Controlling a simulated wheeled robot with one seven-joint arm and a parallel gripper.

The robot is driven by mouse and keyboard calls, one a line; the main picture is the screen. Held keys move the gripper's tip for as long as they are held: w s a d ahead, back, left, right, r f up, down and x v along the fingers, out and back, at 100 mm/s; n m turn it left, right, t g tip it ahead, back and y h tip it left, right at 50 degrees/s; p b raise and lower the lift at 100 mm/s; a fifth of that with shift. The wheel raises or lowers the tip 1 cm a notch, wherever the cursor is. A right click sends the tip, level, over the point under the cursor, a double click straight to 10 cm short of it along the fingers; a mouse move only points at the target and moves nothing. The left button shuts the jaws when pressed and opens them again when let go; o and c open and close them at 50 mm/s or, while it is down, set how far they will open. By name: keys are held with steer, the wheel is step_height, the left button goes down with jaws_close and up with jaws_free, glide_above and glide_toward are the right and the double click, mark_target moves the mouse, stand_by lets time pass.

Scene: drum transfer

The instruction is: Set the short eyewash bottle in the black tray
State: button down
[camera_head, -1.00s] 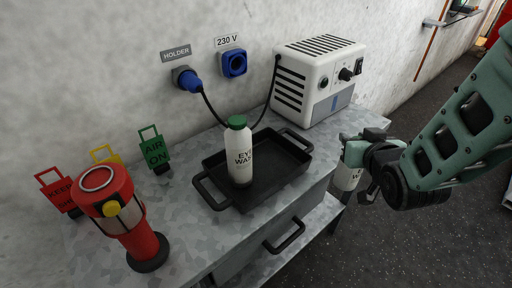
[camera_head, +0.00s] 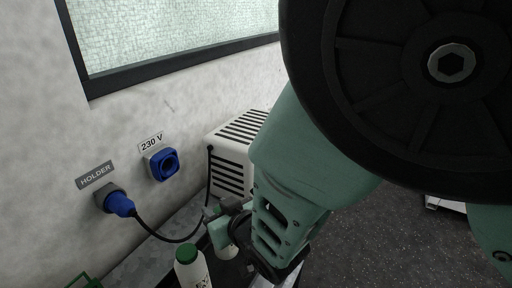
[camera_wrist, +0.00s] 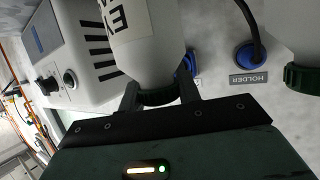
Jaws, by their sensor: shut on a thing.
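My gripper (camera_head: 226,214) is shut on a white eyewash bottle (camera_head: 228,251), apparently the short one, at its green-cap end. In the wrist view this bottle (camera_wrist: 140,45) sits between the two fingers, its cap close to the palm. The head view shows it over the black tray (camera_head: 228,275), mostly hidden by my arm; I cannot tell whether its base touches the tray. A second white bottle (camera_head: 192,272) with a green cap stands to the left, its lower part out of frame. It also shows at the right of the wrist view (camera_wrist: 296,35).
A white vented box (camera_head: 232,160) stands on the bench behind the gripper, close to it. A black cable runs from the blue plug (camera_head: 120,204) in the wall holder. A blue 230 V socket (camera_head: 163,164) is on the wall. A green tag (camera_head: 84,281) shows at lower left.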

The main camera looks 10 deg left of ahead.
steer(key=shift+f+p, duration=0.4)
steer(key=shift+f, duration=2.15)
steer(key=shift+f, duration=0.2)
steer(key=c, duration=1)
jaws_free()
steer(key=shift+r, duration=0.15)
